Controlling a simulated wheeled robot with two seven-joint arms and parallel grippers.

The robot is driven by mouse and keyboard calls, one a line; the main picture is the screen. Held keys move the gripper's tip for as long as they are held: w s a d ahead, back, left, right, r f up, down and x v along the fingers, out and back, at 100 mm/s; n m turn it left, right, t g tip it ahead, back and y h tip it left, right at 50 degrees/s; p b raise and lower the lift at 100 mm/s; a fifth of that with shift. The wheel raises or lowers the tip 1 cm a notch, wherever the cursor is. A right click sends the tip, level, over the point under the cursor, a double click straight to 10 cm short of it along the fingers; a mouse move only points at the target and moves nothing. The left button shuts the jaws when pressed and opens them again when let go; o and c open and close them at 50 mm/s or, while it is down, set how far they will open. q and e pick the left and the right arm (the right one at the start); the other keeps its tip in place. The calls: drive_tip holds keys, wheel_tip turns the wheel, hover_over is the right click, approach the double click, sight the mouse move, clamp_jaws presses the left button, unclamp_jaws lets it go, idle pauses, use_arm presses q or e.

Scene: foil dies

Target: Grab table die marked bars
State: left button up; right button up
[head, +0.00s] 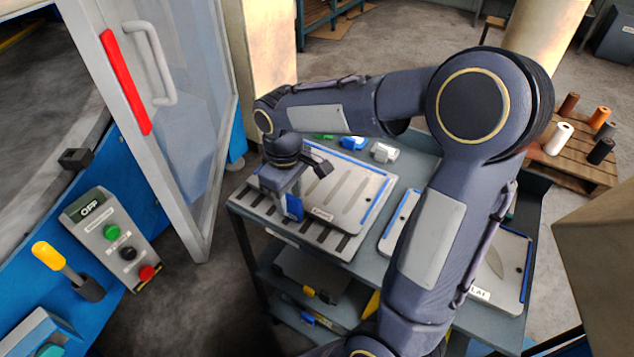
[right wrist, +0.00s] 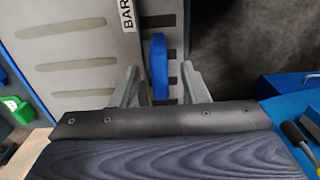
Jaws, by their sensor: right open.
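The table die marked with a label starting "BAR" in the right wrist view (right wrist: 70,22) is a flat grey plate. In the head view the die (head: 345,190) lies on the slotted top of a cart, its label too small to read there. A blue handle (right wrist: 158,65) sticks out at its near edge; the handle also shows in the head view (head: 294,208). My right gripper (head: 284,203) is over that edge, fingers pointing down. In the right wrist view the open fingers (right wrist: 160,80) stand on either side of the handle, with gaps. My left gripper is not in view.
A second die (head: 512,262), its label partly hidden by my right arm, lies on the cart's right side. Small green, blue and white blocks (head: 384,152) stand at the back. A machine with an open glazed door (head: 190,120) and a button box (head: 110,235) is at left.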

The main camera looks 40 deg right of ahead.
drive_tip(key=shift+f, duration=0.7)
clamp_jaws()
drive_tip(key=shift+r, duration=0.15)
idle(0.8)
